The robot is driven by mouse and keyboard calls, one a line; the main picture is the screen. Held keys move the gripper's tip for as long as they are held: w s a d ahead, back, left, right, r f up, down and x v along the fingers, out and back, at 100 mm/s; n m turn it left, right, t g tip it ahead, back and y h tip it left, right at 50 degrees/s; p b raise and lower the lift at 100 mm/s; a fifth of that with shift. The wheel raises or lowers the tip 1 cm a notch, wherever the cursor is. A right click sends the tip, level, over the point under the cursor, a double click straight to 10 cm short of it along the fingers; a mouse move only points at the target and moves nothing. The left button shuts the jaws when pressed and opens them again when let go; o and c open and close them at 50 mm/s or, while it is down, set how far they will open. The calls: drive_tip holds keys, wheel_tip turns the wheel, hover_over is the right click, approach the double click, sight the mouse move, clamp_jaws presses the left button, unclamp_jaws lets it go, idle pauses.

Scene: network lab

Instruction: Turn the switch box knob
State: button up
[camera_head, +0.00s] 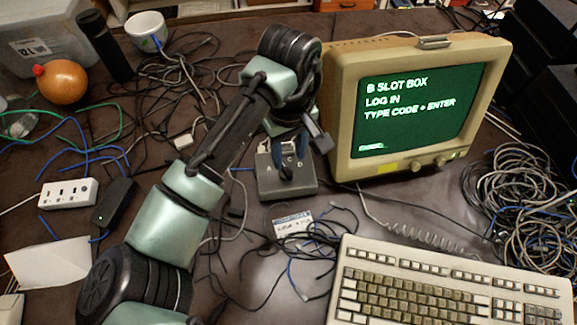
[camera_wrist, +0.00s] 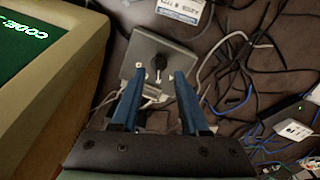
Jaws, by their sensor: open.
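The switch box (camera_head: 287,184) is a small grey metal box on the dark table, just left of the monitor. It also shows in the wrist view (camera_wrist: 160,43), with its black knob (camera_wrist: 160,62) near the middle of its face. My gripper (camera_head: 290,168) is over the box in the head view and partly hides its face and knob. In the wrist view the two blue fingers of my gripper (camera_wrist: 159,82) are apart, one to each side of the knob's line, with nothing between the tips. I cannot tell how far the tips are from the box.
The beige monitor (camera_head: 412,172) stands right beside the box. A keyboard (camera_head: 450,262) lies at the front right. Tangled cables (camera_head: 310,246) lie around the box, with a small label card (camera_head: 292,223) in front. A white power strip (camera_head: 69,193) is at the left.

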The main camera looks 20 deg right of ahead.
sight(289, 173)
wheel_tip(289, 173, down, 7)
drive_tip(key=shift+r, duration=0.1)
idle(0.3)
clamp_jaws()
